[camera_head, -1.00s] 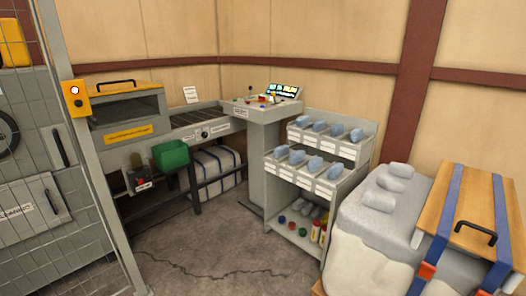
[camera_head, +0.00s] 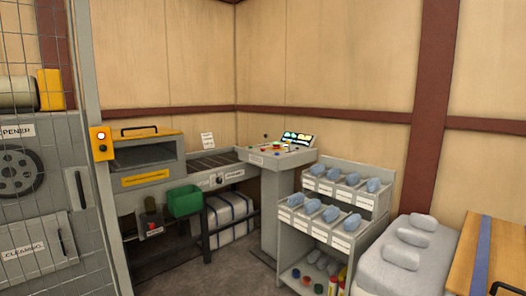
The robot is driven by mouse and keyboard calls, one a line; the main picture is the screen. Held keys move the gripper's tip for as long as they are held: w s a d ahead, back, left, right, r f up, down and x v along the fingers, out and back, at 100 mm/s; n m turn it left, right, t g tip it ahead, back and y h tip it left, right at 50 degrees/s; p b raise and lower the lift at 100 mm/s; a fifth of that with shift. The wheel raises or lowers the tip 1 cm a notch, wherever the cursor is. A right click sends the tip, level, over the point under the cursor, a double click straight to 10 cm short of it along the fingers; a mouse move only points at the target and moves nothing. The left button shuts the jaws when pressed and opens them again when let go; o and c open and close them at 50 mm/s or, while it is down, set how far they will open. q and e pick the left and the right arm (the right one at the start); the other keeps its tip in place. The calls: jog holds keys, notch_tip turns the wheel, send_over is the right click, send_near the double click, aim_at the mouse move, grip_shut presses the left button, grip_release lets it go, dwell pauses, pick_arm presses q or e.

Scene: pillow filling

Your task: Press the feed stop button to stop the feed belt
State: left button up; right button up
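The feed belt (camera_head: 207,164) is a dark conveyor running from a grey, yellow-topped machine (camera_head: 145,160) to a control console (camera_head: 277,157) in the corner. The console carries small red and other coloured buttons and a lit screen (camera_head: 298,138). A small box with a red button (camera_head: 151,228) hangs under the machine, left of a green bin (camera_head: 185,200). A round control (camera_head: 220,179) sits on the belt's side. The labels are too small to read, so I cannot tell which is the feed stop button. Neither gripper is in view.
A grey mesh fence with a post and yellow switch box (camera_head: 101,141) stands at the left. A rack (camera_head: 318,228) with several blue-grey pieces stands right of the console. A pale block with grey lumps (camera_head: 385,274) is at the lower right. Some floor (camera_head: 185,277) shows clear in front.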

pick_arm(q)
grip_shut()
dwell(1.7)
